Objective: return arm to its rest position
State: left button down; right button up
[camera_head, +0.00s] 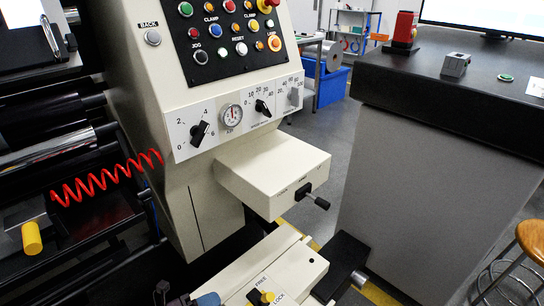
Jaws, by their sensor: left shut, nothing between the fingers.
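My left gripper (178,297) shows only in part at the bottom edge, left of the middle, as small dark parts. It is shut and holds nothing. It is in front of the lower part of the cream machine (215,210), left of a cream block (268,270) with a yellow knob (267,297). Most of the left arm is out of the picture. My right gripper is not in view.
A control panel (215,70) with buttons and dials rises above a cream box with a black lever (316,201). Rollers (60,145) and a red coiled hose (100,182) are at left. A dark-topped counter (440,90) and a wooden stool (532,240) stand at right. Grey floor (320,190) shows between.

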pick_arm(q)
jog(key=s+a+r+n+t+y+p, duration=0.55)
jog(key=s+a+n+y, duration=0.35)
jog(key=n, duration=0.9)
jog(key=s+a+n+g+y+p, duration=0.1)
jog(key=s+a+n+g+y, duration=0.1)
jog(key=s+n, duration=0.3)
jog(key=s+a+n+g+y+p, duration=0.1)
jog(key=s+a+n+g+y, duration=0.1)
jog(key=s+n, duration=0.4)
jog(key=s+y, duration=0.1)
jog(key=s, duration=0.2)
jog(key=shift+f+p, duration=0.25)
jog(key=shift+p, duration=0.15)
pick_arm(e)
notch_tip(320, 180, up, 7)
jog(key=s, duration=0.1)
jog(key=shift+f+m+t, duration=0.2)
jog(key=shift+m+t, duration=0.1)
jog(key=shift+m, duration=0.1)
